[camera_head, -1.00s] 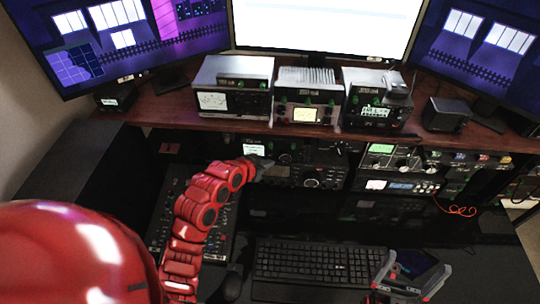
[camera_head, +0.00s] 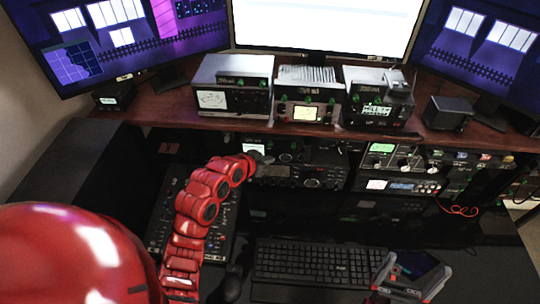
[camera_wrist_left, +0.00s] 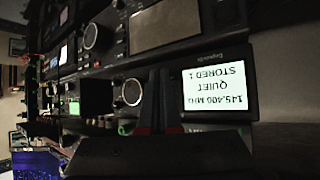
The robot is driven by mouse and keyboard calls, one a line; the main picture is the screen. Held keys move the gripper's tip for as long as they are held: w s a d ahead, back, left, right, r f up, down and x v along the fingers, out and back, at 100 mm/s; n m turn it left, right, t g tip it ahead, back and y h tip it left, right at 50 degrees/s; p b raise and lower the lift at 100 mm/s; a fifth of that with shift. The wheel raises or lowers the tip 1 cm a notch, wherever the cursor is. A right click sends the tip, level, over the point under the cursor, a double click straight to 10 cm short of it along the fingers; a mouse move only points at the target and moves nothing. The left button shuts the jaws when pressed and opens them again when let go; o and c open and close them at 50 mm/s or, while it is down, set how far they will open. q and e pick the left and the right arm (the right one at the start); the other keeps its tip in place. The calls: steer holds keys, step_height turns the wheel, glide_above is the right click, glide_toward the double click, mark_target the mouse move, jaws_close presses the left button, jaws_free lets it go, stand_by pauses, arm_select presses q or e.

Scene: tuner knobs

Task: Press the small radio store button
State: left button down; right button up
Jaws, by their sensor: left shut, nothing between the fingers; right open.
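The small radio (camera_head: 284,145) sits on the shelf under the desk riser, with its lit white display partly behind my left gripper (camera_head: 262,158). In the left wrist view its display (camera_wrist_left: 215,92) shows upside down and reads 145.400 MHz, QUIET, STORED 1. A round knob (camera_wrist_left: 130,92) is beside the display. My left gripper (camera_wrist_left: 160,100) is shut and empty, its tips close against the radio's face between knob and display. The store button cannot be made out, and contact cannot be told. My right gripper (camera_head: 412,270) is open at the lower right, away from the radio.
A larger radio (camera_head: 300,175) sits just below the small one. More radios (camera_head: 400,170) fill the shelf to the right. A mixer panel (camera_head: 165,215) lies under my left arm. A keyboard (camera_head: 315,262) lies on the desk. Several radios stand on the riser above.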

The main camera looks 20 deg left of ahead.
arm_select(q)
steer(key=shift+w, duration=0.15)
stand_by(0.5)
steer(key=shift+s+d, duration=0.2)
steer(key=shift+s, duration=0.55)
steer(key=s, duration=0.2)
steer(key=s+d+p, duration=0.1)
steer(key=s, duration=0.1)
steer(key=shift+s+d+p, duration=0.15)
steer(key=shift+s+p, duration=0.15)
steer(key=shift+s, duration=0.1)
stand_by(0.5)
